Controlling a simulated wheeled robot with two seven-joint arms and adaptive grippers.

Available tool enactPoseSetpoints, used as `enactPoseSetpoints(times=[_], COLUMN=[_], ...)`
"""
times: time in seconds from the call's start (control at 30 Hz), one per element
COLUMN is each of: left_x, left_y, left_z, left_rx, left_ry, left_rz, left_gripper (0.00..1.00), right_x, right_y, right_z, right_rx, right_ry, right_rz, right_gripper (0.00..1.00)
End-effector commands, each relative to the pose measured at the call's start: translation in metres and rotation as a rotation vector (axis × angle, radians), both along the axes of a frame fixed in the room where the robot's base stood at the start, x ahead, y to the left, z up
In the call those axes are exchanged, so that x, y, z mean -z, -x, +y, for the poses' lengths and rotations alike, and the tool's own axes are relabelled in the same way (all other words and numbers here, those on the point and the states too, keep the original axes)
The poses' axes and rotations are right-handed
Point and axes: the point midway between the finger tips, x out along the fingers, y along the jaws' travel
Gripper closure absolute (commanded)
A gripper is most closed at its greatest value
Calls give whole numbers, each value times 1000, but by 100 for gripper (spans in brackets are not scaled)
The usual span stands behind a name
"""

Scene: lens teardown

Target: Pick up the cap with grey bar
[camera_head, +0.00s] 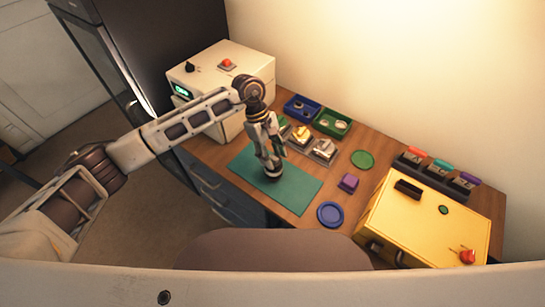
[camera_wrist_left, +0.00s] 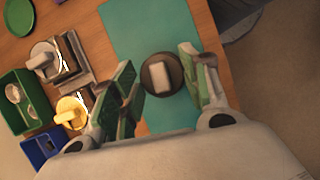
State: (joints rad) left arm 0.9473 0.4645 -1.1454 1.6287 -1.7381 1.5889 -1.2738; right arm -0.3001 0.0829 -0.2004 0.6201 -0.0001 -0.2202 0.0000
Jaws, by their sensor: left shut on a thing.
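A dark round cap with a light grey bar across its top (camera_wrist_left: 151,84) is between the fingers of my left gripper (camera_wrist_left: 158,90) in the left wrist view. In the head view the cap (camera_head: 272,178) shows as a dark disc under my left gripper (camera_head: 268,160), over the teal mat (camera_head: 303,192). The gripper is shut on the cap. The fingers partly hide it in the head view, and I cannot tell if it touches the mat. My right gripper is in neither view.
Behind the mat are a blue bin (camera_head: 290,108), a green bin (camera_head: 345,127) and metal fixtures (camera_head: 324,150). A green disc (camera_head: 363,159), purple block (camera_head: 348,183) and blue dish (camera_head: 330,214) lie to the right. A yellow box (camera_head: 420,225) and a white machine (camera_head: 235,65) flank the area.

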Motion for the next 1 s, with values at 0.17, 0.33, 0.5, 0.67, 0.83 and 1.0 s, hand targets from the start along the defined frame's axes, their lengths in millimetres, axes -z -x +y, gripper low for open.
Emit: enactPoseSetpoints(times=[0.17, 0.33, 0.5, 0.67, 0.83, 1.0], left_x=[-22, -48, -70, -83, -87, -87], left_y=[-1, -1, -1, 0, 0, 0], left_z=[0, 0, 0, 0, 0, 0], left_rx=[0, 0, 0, 0, 0, 0], left_ry=[1, 0, 0, 1, -1, -1], left_rz=[-4, -4, -3, -2, -1, -1], left_gripper=[64, 64, 64, 64, 64, 64], right_x=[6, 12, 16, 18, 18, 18], right_y=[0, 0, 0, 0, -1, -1], right_z=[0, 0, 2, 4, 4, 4], right_rx=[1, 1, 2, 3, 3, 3], right_ry=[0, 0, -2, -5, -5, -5], right_rz=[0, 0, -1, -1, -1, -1], right_gripper=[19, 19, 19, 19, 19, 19])
